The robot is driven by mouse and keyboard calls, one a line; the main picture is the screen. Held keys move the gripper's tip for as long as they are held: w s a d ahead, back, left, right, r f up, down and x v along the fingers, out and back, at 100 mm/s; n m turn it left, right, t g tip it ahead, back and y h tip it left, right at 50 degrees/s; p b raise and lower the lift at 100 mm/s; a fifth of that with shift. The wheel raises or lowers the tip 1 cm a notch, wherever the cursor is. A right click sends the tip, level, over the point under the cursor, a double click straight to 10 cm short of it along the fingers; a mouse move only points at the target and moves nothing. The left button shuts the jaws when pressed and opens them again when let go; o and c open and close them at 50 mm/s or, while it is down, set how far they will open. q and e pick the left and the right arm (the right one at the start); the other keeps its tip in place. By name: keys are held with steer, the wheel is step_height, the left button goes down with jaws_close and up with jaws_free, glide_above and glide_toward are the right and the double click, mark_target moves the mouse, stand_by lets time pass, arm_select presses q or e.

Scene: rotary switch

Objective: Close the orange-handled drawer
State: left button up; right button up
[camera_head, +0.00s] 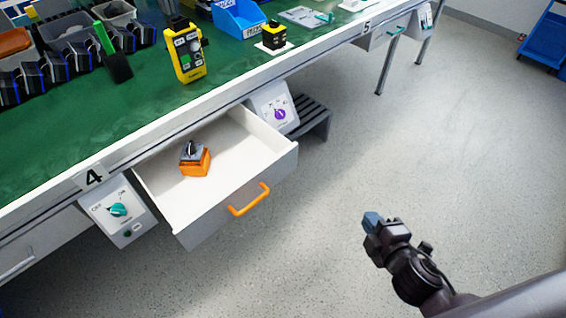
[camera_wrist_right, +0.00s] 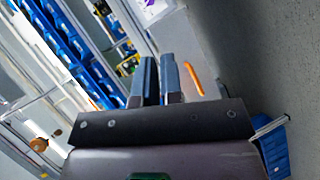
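The white drawer (camera_head: 278,172) with the orange handle (camera_head: 249,199) is pulled out from under the green-topped workbench. An orange block with a dark knob on top (camera_head: 194,160) sits inside it. My right gripper (camera_head: 372,221) is over open floor, to the right of the handle and apart from it. Its blue fingers are close together with nothing visible between them; in the right wrist view the fingers (camera_wrist_right: 160,80) point toward the bench, with the orange handle (camera_wrist_right: 194,79) just right of them. My left gripper is not in view.
A teal-knob switch box (camera_head: 117,210) hangs left of the drawer, and a purple-knob box (camera_head: 280,113) hangs right of it. The workbench (camera_head: 130,115) carries a yellow controller (camera_head: 186,52) and bins. The floor before the drawer is clear.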

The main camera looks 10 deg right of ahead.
steer(key=w+n+y+b, duration=0.1)
steer(key=w+n, duration=0.1)
steer(key=n, duration=0.1)
steer(key=w+a+f+n+t+b, duration=0.1)
steer(key=w+n, duration=0.1)
steer(key=n, duration=0.1)
steer(key=w+a+f+n+y+b, duration=0.1)
steer(key=w+n+b, duration=0.1)
steer(key=n, duration=0.2)
steer(key=shift+f+t+y, duration=0.1)
steer(key=shift+t+y, duration=0.2)
jaws_close()
steer(key=n+y+b, duration=0.5)
steer(key=n+y, duration=0.1)
steer(key=n, duration=1)
glide_toward(282, 157)
steer(key=p+x, duration=0.2)
steer(key=x, duration=0.4)
steer(key=shift+w+a, duration=0.1)
steer(key=shift+w, duration=0.15)
steer(key=shift+w+a+f, duration=0.1)
steer(key=shift+w+a, duration=0.15)
steer(key=shift+w, duration=0.2)
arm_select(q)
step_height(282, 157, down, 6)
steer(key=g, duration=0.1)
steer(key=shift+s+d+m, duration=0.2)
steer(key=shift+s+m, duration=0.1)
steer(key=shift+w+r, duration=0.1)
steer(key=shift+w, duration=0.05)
